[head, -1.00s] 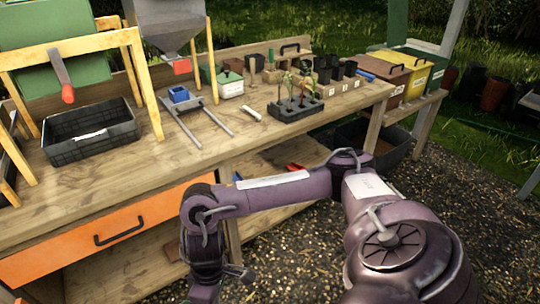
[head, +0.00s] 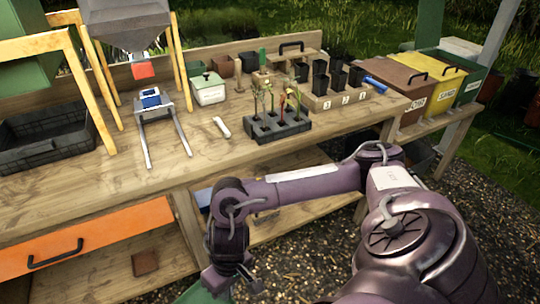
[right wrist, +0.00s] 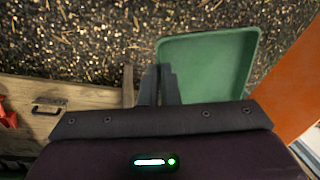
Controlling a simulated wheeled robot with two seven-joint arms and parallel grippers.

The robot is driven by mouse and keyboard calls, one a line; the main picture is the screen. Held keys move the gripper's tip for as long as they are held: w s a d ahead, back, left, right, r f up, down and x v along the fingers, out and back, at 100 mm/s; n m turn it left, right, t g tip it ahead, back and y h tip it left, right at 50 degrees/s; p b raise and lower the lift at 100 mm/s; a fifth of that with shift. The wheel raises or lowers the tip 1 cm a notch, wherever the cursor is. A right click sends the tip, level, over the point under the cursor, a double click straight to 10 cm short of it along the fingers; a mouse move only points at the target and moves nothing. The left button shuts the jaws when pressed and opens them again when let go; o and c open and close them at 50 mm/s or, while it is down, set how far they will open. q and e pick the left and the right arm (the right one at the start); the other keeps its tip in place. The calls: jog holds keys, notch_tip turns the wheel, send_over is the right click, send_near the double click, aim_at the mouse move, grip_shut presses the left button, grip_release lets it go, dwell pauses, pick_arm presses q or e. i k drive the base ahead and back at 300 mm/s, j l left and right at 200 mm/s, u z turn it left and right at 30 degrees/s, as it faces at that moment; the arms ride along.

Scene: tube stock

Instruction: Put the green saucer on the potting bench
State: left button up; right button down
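The green saucer (right wrist: 212,62) is square with a raised rim. My right gripper (right wrist: 159,72) has its two fingers close together, one on each side of the saucer's near left rim, shut on it. In the head view, a bit of the saucer (head: 200,294) shows at the bottom edge beside the right gripper (head: 220,283), in front of the potting bench and below its top. The potting bench (head: 110,190) is wooden, with bare top along its front. My left gripper is not in view.
A black crate (head: 45,150), a metal hopper (head: 130,25), a seedling tray (head: 278,130), a white-green tin (head: 208,88) and several pots stand on the bench. An orange drawer (head: 85,238) is below the top. Lidded bins (head: 405,85) stand at right.

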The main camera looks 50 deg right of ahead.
aim_at(261, 104)
jog(key=l, duration=0.5)
jog(key=k+l+u, duration=0.1)
jog(key=l, duration=0.4)
jog(key=k+l+u, duration=0.1)
jog(key=l, duration=0.4)
jog(key=k+l, duration=0.1)
jog(key=l, duration=0.4)
jog(key=k+l+u, duration=0.1)
jog(key=l, duration=0.4)
jog(key=k+l, duration=0.1)
jog(key=l, duration=0.35)
jog(key=u, duration=0.05)
